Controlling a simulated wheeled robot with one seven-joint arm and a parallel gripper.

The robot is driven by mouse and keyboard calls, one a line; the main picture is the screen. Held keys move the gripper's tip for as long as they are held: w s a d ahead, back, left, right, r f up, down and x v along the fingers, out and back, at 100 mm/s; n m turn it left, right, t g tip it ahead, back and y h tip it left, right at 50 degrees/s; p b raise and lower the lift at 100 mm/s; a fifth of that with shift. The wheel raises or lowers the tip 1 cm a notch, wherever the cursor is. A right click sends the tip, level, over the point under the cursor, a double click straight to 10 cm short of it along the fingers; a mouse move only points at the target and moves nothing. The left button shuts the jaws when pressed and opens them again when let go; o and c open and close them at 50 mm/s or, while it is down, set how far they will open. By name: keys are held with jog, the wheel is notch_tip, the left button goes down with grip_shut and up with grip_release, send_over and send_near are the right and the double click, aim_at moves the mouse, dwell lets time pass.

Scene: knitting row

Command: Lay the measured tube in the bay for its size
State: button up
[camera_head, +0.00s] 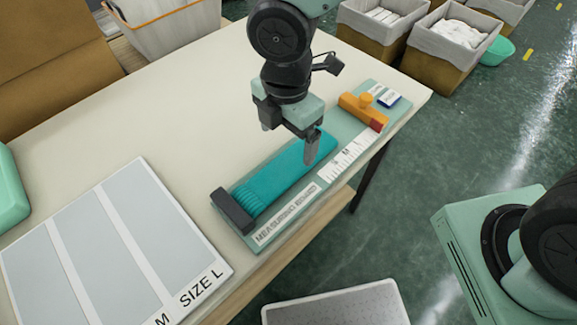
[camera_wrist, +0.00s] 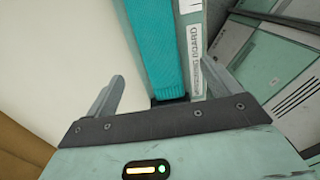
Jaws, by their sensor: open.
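A teal knitted tube (camera_head: 283,178) lies flat along the measuring board (camera_head: 262,236), its ribbed end against the dark end block (camera_head: 232,211). An orange slider (camera_head: 360,110) with a red tip sits towards the board's far end, apart from the tube. My gripper (camera_head: 311,152) is over the tube's far part, fingers pointing down. In the wrist view, my gripper (camera_wrist: 163,94) is open and empty, with the tube (camera_wrist: 155,45) showing between its fingers. I cannot tell whether the fingers touch the board. A bay sheet (camera_head: 143,163) lies at the left, with bays lettered M and SIZE L visible; the bays in view are empty.
The pale table top (camera_head: 150,100) is clear between the board and the bay sheet. A mint object (camera_head: 10,190) stands at the left edge. Lined bins (camera_head: 455,45) stand on the floor beyond the table. A grey-topped surface (camera_head: 340,308) is below the front edge.

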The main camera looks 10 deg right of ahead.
aim_at(289, 165)
jog(key=f, duration=0.9)
jog(key=shift+w+d+f, duration=0.1)
jog(key=shift+w+d, duration=0.15)
jog(key=shift+w, duration=0.05)
jog(key=c, duration=1.1)
